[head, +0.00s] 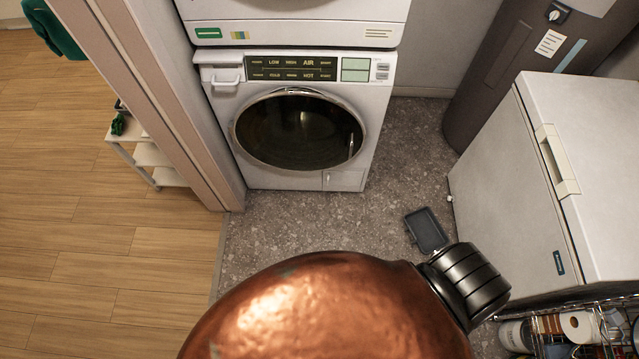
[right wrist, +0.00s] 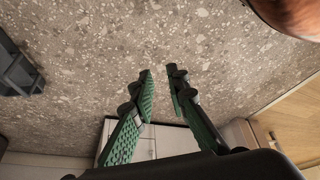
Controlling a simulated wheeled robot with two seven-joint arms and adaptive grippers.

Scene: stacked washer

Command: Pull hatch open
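A white front-loading washer (head: 212,103) stands at the back in the head view, under a second stacked machine (head: 295,33). Its round hatch (head: 300,132) has dark glass and a silver rim and looks closed. A small bright handle (head: 351,146) is at the right of the glass. My right gripper (right wrist: 159,71) shows in the right wrist view with its green finger pads apart and nothing between them. It is over the speckled floor, with what looks like the washer's white lower front (right wrist: 172,139) beyond. My left gripper is out of view.
A dark grey tray (head: 427,231) lies on the floor and also shows in the right wrist view (right wrist: 18,72). A white chest freezer (head: 518,190) and a dark tank (head: 500,75) stand at right. A door frame (head: 180,100) is at left.

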